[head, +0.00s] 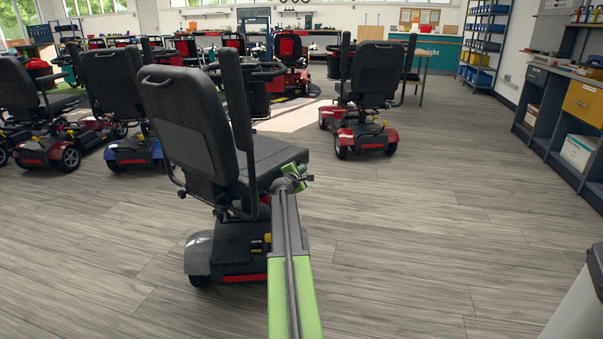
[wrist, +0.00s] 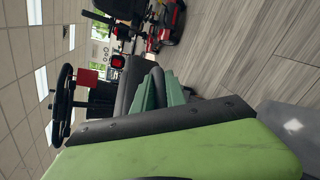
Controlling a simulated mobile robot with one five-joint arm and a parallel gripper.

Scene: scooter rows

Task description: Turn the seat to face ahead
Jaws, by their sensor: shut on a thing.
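The nearest scooter (head: 230,262) has a dark grey body with a red strip at its rear. Its black seat (head: 187,122) has a tall backrest and armrests folded upright. The seat points away and to the right, at an angle to the scooter body. My gripper (head: 293,178), at the end of my green arm, is at the right side of the seat cushion and shut on the seat. In the wrist view, which is turned sideways, the green fingers (wrist: 163,88) meet the dark seat (wrist: 130,82). The handlebar (wrist: 62,105) shows at the left.
A red scooter (head: 362,135) stands ahead to the right, and several scooters (head: 125,155) are parked at the left. A workbench with drawers (head: 560,105) lines the right wall. A light grey object (head: 578,305) is at the lower right. Floor (head: 440,220) to the right is clear.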

